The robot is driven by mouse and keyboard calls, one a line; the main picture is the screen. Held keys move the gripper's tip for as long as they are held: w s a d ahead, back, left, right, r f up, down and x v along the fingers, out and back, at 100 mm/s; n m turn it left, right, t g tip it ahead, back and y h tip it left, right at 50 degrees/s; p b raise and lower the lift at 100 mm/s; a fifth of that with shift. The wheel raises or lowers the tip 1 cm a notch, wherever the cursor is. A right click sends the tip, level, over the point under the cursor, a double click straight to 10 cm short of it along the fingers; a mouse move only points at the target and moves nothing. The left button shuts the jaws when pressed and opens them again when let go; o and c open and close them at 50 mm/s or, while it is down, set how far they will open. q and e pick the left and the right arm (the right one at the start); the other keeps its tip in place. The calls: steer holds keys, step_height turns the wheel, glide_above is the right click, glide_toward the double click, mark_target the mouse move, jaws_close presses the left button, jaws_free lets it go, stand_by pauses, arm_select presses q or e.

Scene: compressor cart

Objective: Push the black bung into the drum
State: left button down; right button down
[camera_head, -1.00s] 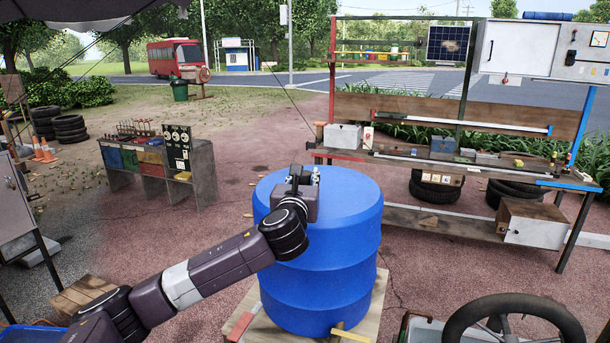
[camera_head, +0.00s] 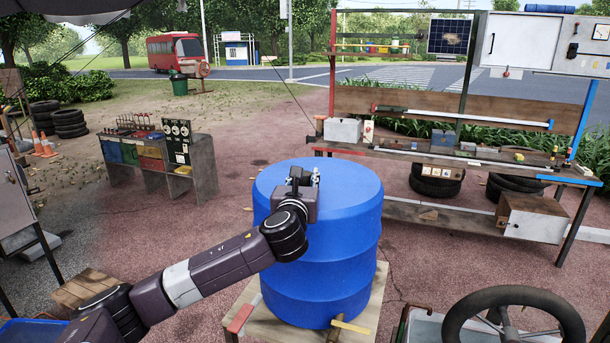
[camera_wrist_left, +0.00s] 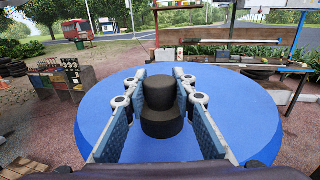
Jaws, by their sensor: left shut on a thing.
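The blue drum (camera_head: 345,240) stands upright on a wooden pallet (camera_head: 262,325). In the left wrist view its round blue top (camera_wrist_left: 245,115) fills the middle. The black bung (camera_wrist_left: 162,108) is a stepped black cylinder between the finger pads of my left gripper (camera_wrist_left: 162,105). The gripper is shut on it, with pads on its left and right sides. I cannot tell whether the bung touches the drum, and no hole shows. My right gripper is not in view.
A workbench with shelves (camera_head: 440,165) stands behind and to the right. A low tool bench (camera_head: 160,160) stands at the back left. A black steering wheel (camera_head: 512,322) is at the front right.

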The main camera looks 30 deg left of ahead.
arm_select(q)
steer(key=c, duration=1.6)
jaws_free()
steer(key=shift+o, duration=0.4)
steer(key=v, duration=1.2)
steer(key=shift+d, duration=0.1)
